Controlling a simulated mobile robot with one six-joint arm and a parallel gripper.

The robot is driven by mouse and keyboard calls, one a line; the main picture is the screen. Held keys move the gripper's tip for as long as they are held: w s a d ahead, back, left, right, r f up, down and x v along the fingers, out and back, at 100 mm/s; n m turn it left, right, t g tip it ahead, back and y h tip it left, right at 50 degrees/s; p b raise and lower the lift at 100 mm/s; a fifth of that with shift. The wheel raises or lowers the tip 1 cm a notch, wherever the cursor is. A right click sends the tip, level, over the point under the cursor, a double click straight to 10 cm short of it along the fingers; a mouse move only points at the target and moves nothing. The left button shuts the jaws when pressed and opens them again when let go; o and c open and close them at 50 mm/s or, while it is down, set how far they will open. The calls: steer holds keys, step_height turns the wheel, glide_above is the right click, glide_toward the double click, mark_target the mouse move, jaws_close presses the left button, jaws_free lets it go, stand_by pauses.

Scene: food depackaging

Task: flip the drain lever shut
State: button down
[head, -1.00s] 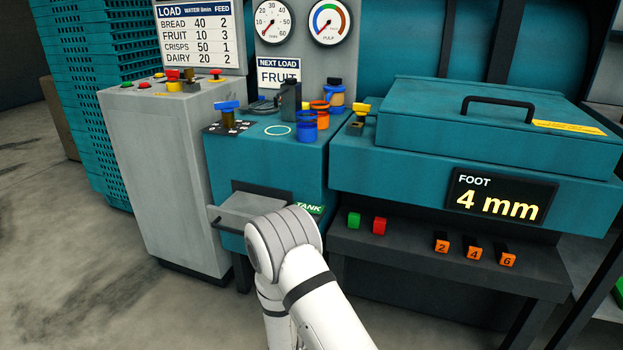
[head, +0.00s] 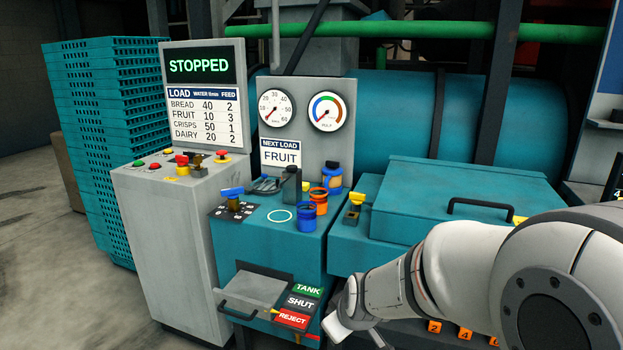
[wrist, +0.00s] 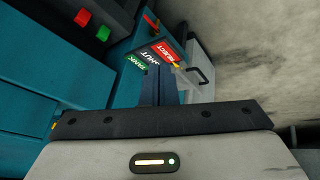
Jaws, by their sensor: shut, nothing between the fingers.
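The drain label plate (head: 293,304) on the teal cabinet's front reads TANK, SHUT and REJECT from top to bottom. A small yellow pointer tip (head: 274,311) sits beside REJECT, at its left end. A red piece (head: 312,337) shows just below the plate; I cannot tell whether it belongs to the lever. In the wrist view the yellow tip (wrist: 176,66) is by REJECT, and the rest of the lever is hidden or too small to make out. My gripper (wrist: 160,70) is shut and empty, its fingertips in front of the plate. In the head view its fingers are not clear.
A grey drawer with a black handle (head: 238,314) juts out left of the plate. Green and red buttons (wrist: 83,17) are near the gripper in the wrist view. Jars and a blue-topped valve (head: 232,192) stand on the cabinet top. Grey floor lies open at the left.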

steer(key=s+d+r+m+g+p, duration=0.1)
steer(key=s+d+r+m+p, duration=0.2)
steer(key=s+r, duration=0.4)
steer(key=s+d+r+m+g+h+p, duration=0.1)
steer(key=s+d+r+m+p, duration=0.3)
steer(key=s+r, duration=0.4)
steer(key=shift+s+d+r+m+g+h, duration=0.3)
steer(key=shift+s+d+m+g, duration=0.3)
steer(key=shift+s+d, duration=0.5)
